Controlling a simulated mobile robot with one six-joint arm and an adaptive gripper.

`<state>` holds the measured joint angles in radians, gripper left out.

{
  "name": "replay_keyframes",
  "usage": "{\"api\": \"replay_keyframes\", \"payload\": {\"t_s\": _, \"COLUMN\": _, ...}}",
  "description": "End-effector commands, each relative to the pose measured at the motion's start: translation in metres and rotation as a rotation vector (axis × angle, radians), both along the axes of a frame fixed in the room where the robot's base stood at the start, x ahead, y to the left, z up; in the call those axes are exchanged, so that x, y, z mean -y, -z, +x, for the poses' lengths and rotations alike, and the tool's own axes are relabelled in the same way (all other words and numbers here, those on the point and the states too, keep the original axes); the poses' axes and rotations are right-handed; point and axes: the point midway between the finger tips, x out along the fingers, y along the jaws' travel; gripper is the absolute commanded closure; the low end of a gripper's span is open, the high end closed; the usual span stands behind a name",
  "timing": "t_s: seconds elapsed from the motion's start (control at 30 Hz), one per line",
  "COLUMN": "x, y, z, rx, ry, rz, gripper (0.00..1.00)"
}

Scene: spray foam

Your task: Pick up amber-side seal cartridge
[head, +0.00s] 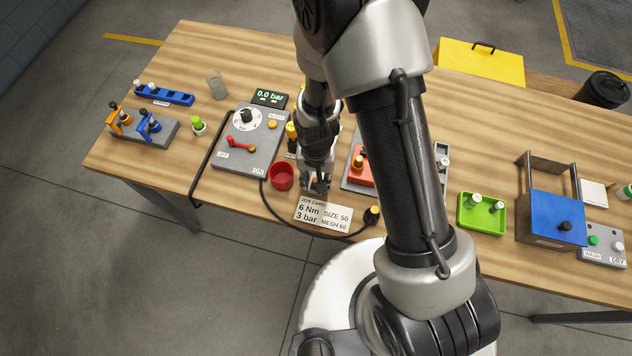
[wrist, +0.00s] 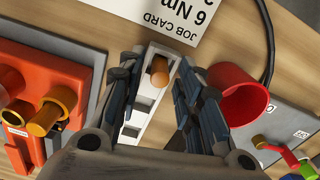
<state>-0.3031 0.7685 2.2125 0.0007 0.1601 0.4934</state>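My gripper (head: 319,188) points down over the middle of the table. In the wrist view its two dark fingers (wrist: 158,66) stand apart on either side of a narrow white rack (wrist: 149,100) with square openings. A short amber-brown cylinder (wrist: 159,71), which looks like a seal cartridge, stands at the job card end of the rack, between the fingertips. Gaps show beside it, so the gripper looks open and empty. In the head view my gripper hides the cylinder and most of the rack.
A red cup (wrist: 240,95) is close beside the right finger. An orange block with amber fittings (wrist: 52,108) lies to the left. The job card (head: 323,214) lies in front, with a black cable (head: 300,231) around it. A grey gauge panel (head: 242,150) stands to the left.

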Motion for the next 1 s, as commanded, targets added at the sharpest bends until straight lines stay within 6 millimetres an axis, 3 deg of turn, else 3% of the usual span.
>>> {"api": "replay_keyframes", "payload": {"t_s": 0.43, "x": 0.0, "y": 0.0, "z": 0.0, "rx": 0.0, "ry": 0.0, "rz": 0.0, "gripper": 1.0}}
{"api": "replay_keyframes", "payload": {"t_s": 0.77, "x": 0.0, "y": -0.003, "z": 0.0, "rx": 0.0, "ry": 0.0, "rz": 0.0, "gripper": 1.0}}
{"api": "replay_keyframes", "payload": {"t_s": 1.0, "x": 0.0, "y": -0.03, "z": 0.001, "rx": 0.003, "ry": 0.0, "rz": 0.0, "gripper": 1.0}}
